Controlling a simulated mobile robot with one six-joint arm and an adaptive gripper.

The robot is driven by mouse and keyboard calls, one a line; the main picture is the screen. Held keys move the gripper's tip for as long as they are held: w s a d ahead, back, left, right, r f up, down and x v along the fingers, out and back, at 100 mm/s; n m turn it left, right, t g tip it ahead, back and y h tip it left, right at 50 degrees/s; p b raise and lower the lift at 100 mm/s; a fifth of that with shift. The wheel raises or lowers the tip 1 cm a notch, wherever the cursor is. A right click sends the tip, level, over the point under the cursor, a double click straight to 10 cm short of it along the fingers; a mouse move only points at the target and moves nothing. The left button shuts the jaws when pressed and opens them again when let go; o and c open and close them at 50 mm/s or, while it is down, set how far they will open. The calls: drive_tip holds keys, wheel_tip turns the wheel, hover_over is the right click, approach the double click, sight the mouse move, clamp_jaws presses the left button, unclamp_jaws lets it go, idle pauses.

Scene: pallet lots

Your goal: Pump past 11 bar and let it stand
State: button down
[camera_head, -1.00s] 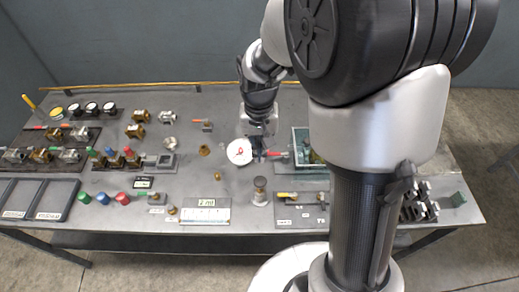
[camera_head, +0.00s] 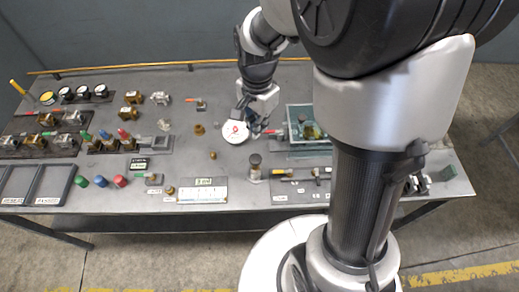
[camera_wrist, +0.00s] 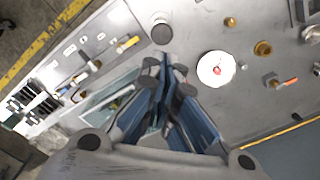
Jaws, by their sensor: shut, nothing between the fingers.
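A round white dial with a red mark at its centre (camera_head: 235,132) lies on the grey bench. It also shows in the wrist view (camera_wrist: 216,69); its reading is too small to make out. My gripper (camera_head: 252,122) is shut and empty, pointing down close to the dial. In the wrist view its fingertips (camera_wrist: 167,77) are together, apart from the dial. A teal-edged tray (camera_head: 289,116) with brass fittings stands to the right, partly hidden by my arm. A red-tipped part (camera_head: 272,131) shows between dial and tray. I cannot tell which part is the pump's lever.
A dark-topped cylinder (camera_head: 255,161) stands in front of the dial, with a yellow-handled valve (camera_head: 282,172) to its right. A white labelled plate (camera_head: 203,194) lies near the front edge. Valves, gauges and coloured caps fill the bench's left. Some bare bench lies around the dial.

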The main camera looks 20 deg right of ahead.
sight(261, 160)
drive_tip(key=m, duration=0.3)
drive_tip(key=s+r+m, duration=0.1)
drive_tip(key=m, duration=0.5)
drive_tip(key=shift+s+d+r+p, duration=0.15)
drive_tip(key=shift+d+r+p, duration=0.1)
drive_tip(key=shift+r+p, duration=0.1)
drive_tip(key=shift+f, duration=0.1)
wheel_tip(261, 160, down, 14)
drive_tip(key=b, duration=0.4)
wheel_tip(261, 160, down, 4)
drive_tip(key=shift+r+b, duration=0.15)
drive_tip(key=shift+b, duration=1.05)
drive_tip(key=shift+r, duration=0.1)
